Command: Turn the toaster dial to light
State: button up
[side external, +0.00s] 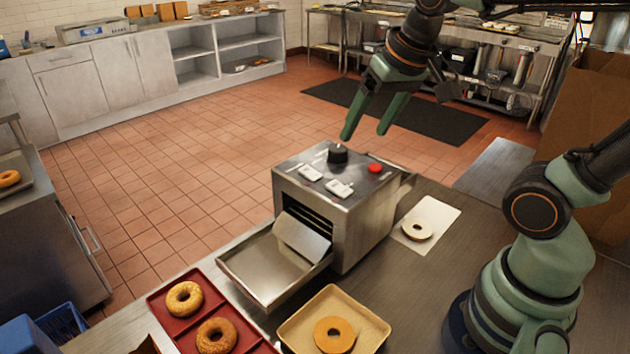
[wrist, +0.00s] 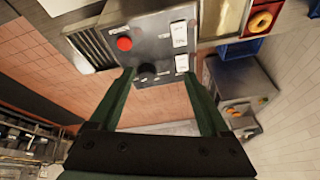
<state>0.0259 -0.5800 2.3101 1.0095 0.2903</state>
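The toaster (side external: 340,225) is a steel box on the counter with an open front tray. Its black dial (side external: 338,154) stands on the top panel, with a small pale mark on its upper side; I cannot read its setting. In the wrist view the dial (wrist: 147,72) lies between my finger tips, nearer the left one. My gripper (side external: 365,133) is open and empty, with its fingers pointing down, above the back of the toaster top and apart from the dial. It also shows in the wrist view (wrist: 164,74).
A red button (side external: 375,168) and two white switch plates (side external: 340,189) share the toaster top. A bagel half (side external: 417,230) lies on a white board to the right. A tan tray (side external: 376,328) and a red tray (side external: 168,327) with bagels stand in front.

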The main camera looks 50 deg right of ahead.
aim_at(338, 149)
jog(key=w+d+r+m+g, duration=0.35)
jog(key=w+m, duration=0.55)
jog(key=m, duration=0.5)
jog(key=f, duration=1.2)
jog(key=shift+w+d+f, duration=0.15)
jog(key=shift+w+d, duration=0.1)
jog(key=shift+d, duration=0.05)
grip_shut()
